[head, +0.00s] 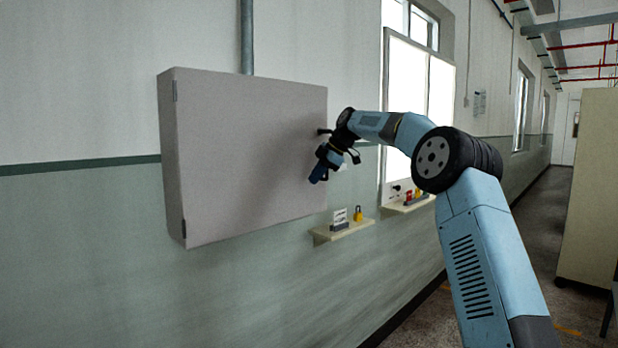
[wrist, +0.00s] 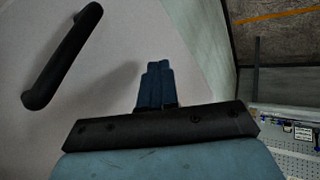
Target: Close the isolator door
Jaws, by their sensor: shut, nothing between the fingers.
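The isolator door (head: 250,140) is the light grey front of a wall box in the head view. It looks flush with the box, with hinges on its left edge; the right edge is partly behind my arm, so I cannot tell whether a small gap is left there. The black door handle (wrist: 62,55) shows at the upper left of the wrist view, apart from my fingers. My gripper (wrist: 155,70) is shut and empty, its blue fingers together in front of the grey door surface. In the head view my gripper (head: 318,174) is near the door's right side, below the handle end.
A small shelf (head: 340,231) below the box holds a yellow padlock (head: 358,214) and a small card. A second shelf (head: 408,204) with small items is farther right, under the window. A beige cabinet (head: 592,190) stands at the right. A conduit (head: 247,35) rises above the box.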

